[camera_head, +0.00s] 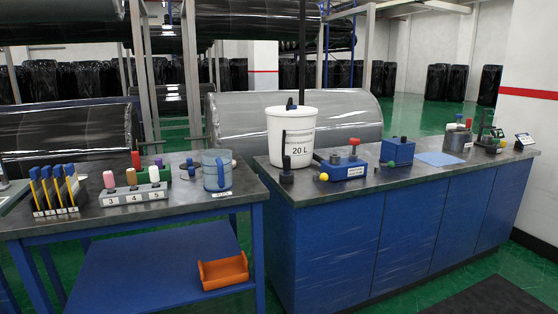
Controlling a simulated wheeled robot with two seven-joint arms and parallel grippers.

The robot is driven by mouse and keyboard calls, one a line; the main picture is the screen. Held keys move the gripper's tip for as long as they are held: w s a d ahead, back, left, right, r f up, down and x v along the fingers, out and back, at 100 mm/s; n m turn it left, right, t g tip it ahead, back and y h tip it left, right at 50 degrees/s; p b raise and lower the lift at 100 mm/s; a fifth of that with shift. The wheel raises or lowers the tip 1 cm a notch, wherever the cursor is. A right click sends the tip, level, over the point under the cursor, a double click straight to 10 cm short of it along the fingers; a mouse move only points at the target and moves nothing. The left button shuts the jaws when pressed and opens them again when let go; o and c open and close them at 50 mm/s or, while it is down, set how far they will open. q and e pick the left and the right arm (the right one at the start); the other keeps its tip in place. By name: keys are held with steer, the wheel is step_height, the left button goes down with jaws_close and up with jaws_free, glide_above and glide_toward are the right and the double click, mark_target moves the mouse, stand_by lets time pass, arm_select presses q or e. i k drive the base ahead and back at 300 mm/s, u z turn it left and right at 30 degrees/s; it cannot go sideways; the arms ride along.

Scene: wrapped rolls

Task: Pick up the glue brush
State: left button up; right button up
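No brush is plainly recognisable. A dark upright handle-like piece (291,103) shows at the top of the white 20 L bucket (302,140) on the blue counter; whether it is the glue brush I cannot tell. Several yellow tools with blue tops (58,186) stand upright in a black rack (42,206) at the left end of the left table; their lower ends are hidden. A dark upright piece (286,166) stands in front of the bucket. Neither of my grippers is in view.
The left table (190,199) also holds a grey numbered holder (134,194) with coloured pieces and a blue-grey mug (216,171). An orange tray (223,272) lies on its lower shelf. A blue block (397,151) and a flat blue sheet (439,159) lie on the counter.

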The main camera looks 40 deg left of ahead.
mark_target(135, 155)
steer(key=u, duration=0.2)
steer(key=i, duration=0.95)
steer(key=u, duration=1.3)
steer(key=i, duration=0.55)
steer(key=u, duration=0.55)
